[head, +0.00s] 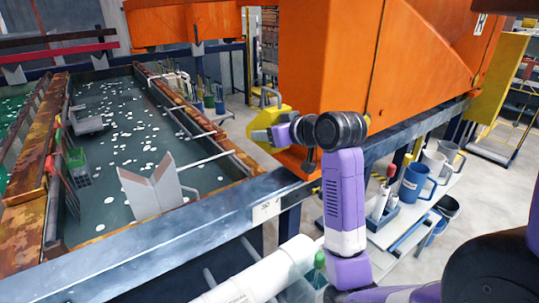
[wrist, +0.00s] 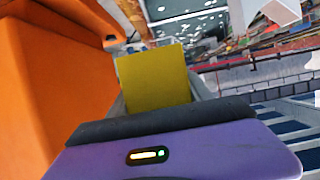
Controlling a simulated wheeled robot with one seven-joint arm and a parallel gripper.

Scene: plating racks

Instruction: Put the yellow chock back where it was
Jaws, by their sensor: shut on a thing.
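The yellow chock (head: 267,118) is held up in the air beside the large orange housing in the head view, with a loop-like handle on top. It also shows in the wrist view as a flat yellow face (wrist: 155,78) between the grey fingers. My gripper (head: 277,133) is shut on it, at the end of my purple arm. The chock looks clear of the dark blue rail below it. The fingers partly hide its lower part. I cannot tell which spot it came from.
A tank (head: 115,150) of dark liquid with white floating pieces lies left, with a white V-shaped block (head: 155,192) on its near side. Blue and white jugs (head: 413,182) stand on a low shelf right.

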